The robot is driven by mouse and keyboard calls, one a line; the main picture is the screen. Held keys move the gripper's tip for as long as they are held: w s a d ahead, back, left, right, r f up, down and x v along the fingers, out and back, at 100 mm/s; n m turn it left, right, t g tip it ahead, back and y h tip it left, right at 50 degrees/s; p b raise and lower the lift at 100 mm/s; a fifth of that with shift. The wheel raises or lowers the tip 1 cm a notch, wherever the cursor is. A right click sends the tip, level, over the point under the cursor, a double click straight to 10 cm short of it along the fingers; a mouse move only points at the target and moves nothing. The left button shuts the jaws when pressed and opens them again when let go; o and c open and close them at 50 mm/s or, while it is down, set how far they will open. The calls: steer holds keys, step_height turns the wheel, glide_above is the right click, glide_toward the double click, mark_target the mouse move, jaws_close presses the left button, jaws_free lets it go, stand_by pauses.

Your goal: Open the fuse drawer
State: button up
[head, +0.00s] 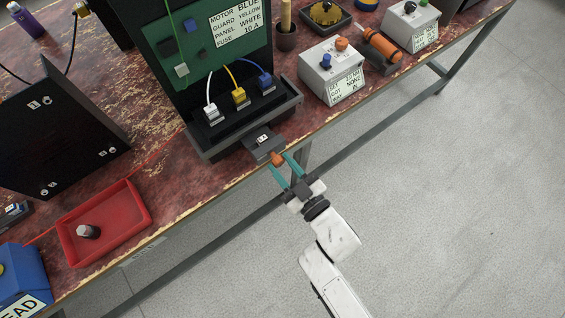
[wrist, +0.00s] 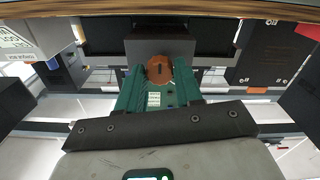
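The fuse drawer (head: 259,147) is a small dark grey drawer under the front of the black panel stand, at the bench's front edge. It juts out, and a small light-coloured piece (head: 264,138) shows on or in it. Its round orange knob (head: 277,158) faces my arm; the knob also shows in the wrist view (wrist: 159,70). My gripper (head: 279,161) has its teal fingers on both sides of the knob. In the wrist view the fingers (wrist: 159,82) appear to touch its sides. The drawer's inside is mostly hidden.
The stand (head: 204,145) carries a green board and white, yellow and blue plugs. A grey switch box (head: 331,72) stands to the right. The floor in front of the bench is clear.

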steer(key=o, duration=0.4)
steer(key=shift+c, duration=0.2)
steer(key=v, duration=1)
steer(key=shift+s+d+b, duration=0.3)
steer(key=shift+b, duration=0.1)
steer(key=shift+w, duration=0.1)
steer(key=w+d+f+m+g+h, duration=0.2)
steer(key=d+m+h, duration=0.1)
steer(key=d+h, duration=0.3)
steer(key=w+d+f+m+g+h, duration=0.1)
steer(key=d+f+m+g+h, duration=0.15)
steer(key=d, duration=0.45)
steer(key=s+d+r+m+g+h, duration=0.1)
steer(key=s+d+m+g, duration=0.1)
steer(key=s, duration=0.5)
steer(key=s+d+r+m+g, duration=0.1)
steer(key=s+d+m+g, duration=0.1)
steer(key=s+d+g, duration=0.3)
steer(key=shift+s+r+g+h, duration=0.35)
steer(key=shift+s+g, duration=0.55)
steer(key=shift+g, duration=0.35)
